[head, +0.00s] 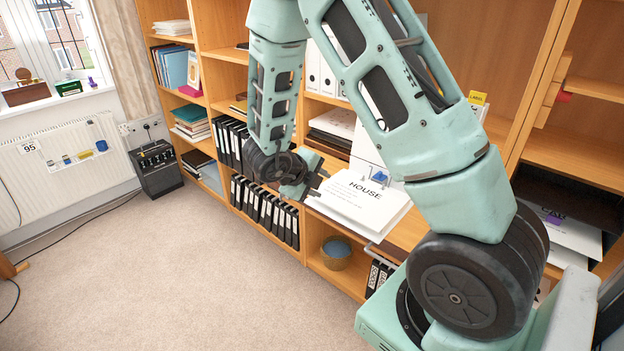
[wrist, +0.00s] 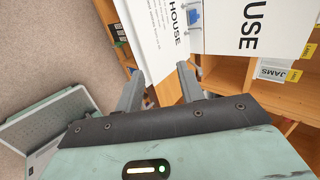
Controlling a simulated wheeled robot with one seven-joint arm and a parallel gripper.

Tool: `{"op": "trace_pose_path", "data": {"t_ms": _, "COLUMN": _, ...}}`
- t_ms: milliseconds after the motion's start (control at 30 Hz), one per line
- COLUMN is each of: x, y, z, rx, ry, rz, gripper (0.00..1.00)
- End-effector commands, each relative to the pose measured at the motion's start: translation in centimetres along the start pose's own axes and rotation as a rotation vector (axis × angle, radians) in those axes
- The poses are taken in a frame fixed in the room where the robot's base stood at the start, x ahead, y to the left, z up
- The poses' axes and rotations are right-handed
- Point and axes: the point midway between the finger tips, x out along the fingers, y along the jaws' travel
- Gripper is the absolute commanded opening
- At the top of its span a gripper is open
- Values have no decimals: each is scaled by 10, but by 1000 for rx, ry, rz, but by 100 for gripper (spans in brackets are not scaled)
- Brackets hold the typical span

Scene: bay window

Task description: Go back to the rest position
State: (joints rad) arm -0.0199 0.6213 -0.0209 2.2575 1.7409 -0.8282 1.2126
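My gripper (head: 308,188) is at the end of my bent arm, in front of the bookcase, just left of a white item labelled HOUSE (head: 345,205) on a shelf. In the wrist view my gripper (wrist: 160,82) has its two fingers apart with nothing held between them. The HOUSE item (wrist: 158,40) shows just beyond the fingertips there, apart from them as far as I can tell. A small blue object (head: 380,177) sits behind the HOUSE lettering.
A wooden bookcase (head: 222,68) holds several black binders (head: 265,205) and a basket with something blue (head: 337,252). A white radiator (head: 75,160) and a dark box (head: 156,168) stand at the left. The carpet (head: 160,270) is clear in the middle. A cable (head: 80,226) lies left.

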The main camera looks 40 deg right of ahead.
Motion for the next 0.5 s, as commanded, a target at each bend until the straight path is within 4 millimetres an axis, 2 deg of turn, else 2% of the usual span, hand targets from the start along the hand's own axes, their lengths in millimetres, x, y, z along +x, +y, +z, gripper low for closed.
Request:
{"op": "trace_pose_path", "data": {"t_ms": 267, "x": 0, "y": 0, "z": 0, "rx": 0, "ry": 0, "rz": 0, "gripper": 38}}
{"op": "trace_pose_path", "data": {"t_ms": 333, "x": -4, "y": 3, "z": 5, "rx": -25, "ry": -28, "rz": 12, "gripper": 38}}
{"op": "trace_pose_path", "data": {"t_ms": 433, "x": -23, "y": 18, "z": 25, "rx": -143, "ry": -146, "rz": 62, "gripper": 38}}
{"op": "trace_pose_path", "data": {"t_ms": 500, "x": -50, "y": 36, "z": 45, "rx": -292, "ry": -287, "rz": 114, "gripper": 38}}
